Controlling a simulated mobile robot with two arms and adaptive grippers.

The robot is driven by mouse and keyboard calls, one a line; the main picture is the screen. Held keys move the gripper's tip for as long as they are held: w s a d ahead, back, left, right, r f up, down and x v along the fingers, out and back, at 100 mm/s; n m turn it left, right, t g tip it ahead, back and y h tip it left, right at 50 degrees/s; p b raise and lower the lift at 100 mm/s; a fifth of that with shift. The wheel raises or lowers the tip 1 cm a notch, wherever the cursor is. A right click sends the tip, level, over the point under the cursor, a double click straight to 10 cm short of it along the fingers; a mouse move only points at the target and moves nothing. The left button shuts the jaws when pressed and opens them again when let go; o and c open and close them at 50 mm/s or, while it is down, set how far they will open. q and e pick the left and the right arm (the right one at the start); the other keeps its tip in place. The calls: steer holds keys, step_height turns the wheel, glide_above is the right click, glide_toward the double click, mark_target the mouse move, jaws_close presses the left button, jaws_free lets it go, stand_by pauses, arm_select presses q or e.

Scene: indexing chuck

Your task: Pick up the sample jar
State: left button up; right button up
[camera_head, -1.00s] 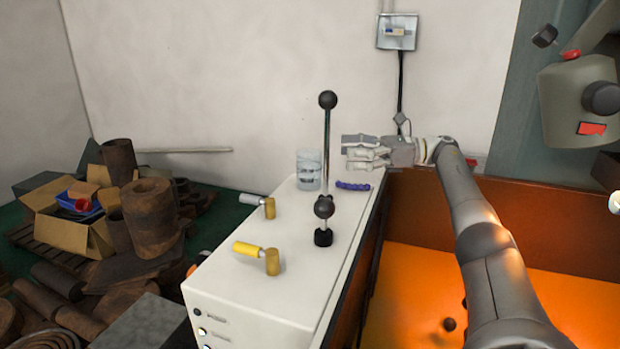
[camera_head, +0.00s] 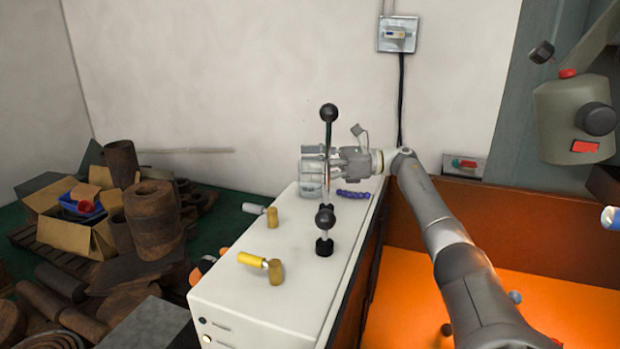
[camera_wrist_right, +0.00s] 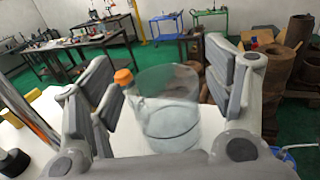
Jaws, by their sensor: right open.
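The sample jar (camera_head: 311,182) is a clear glass jar standing upright at the far end of the white machine top (camera_head: 285,290). In the right wrist view the jar (camera_wrist_right: 168,120) sits between my right gripper's two grey fingers, which are spread wide. My right gripper (camera_head: 319,163) reaches in from the right at the jar's height, behind the lever rod, and partly hides the jar. I cannot tell whether a finger touches the glass. My left gripper is not in view.
An upright lever with black balls (camera_head: 327,112) stands just in front of the jar and gripper. A blue beaded piece (camera_head: 353,194) lies right of the jar. Yellow-handled (camera_head: 252,259) and grey-handled (camera_head: 254,208) levers stand nearer. An orange-floored bay (camera_head: 530,290) lies to the right.

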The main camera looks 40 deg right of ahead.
steer(key=shift+d+f, duration=0.1)
steer(key=shift+d, duration=0.05)
steer(key=c, duration=1.1)
steer(key=shift+c, duration=0.2)
steer(key=shift+r, duration=0.2)
